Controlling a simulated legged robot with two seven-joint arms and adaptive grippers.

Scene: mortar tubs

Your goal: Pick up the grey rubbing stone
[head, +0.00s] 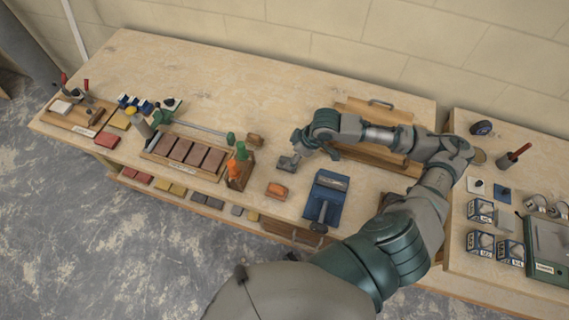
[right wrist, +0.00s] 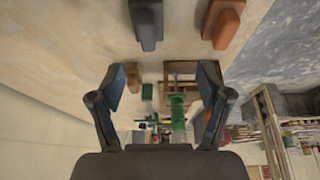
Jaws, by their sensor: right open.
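The grey rubbing stone (head: 287,163) lies on the wooden bench in the head view, just left of and below my right gripper (head: 301,146). In the right wrist view the grey stone (right wrist: 147,22) shows at the top, dark grey with a raised grip, beyond the fingers and outside the gap between them. My right gripper (right wrist: 161,92) is open, with two dark fingers apart and nothing between them. It does not touch the stone in the wrist view. My left gripper does not show.
An orange-brown stone (head: 276,190) and a blue board with a tool (head: 325,201) lie nearby. A wooden holder (head: 240,176) has green and orange handles. A tray of brown blocks (head: 218,178) is further left. A small brown block (head: 255,140) lies left of the gripper.

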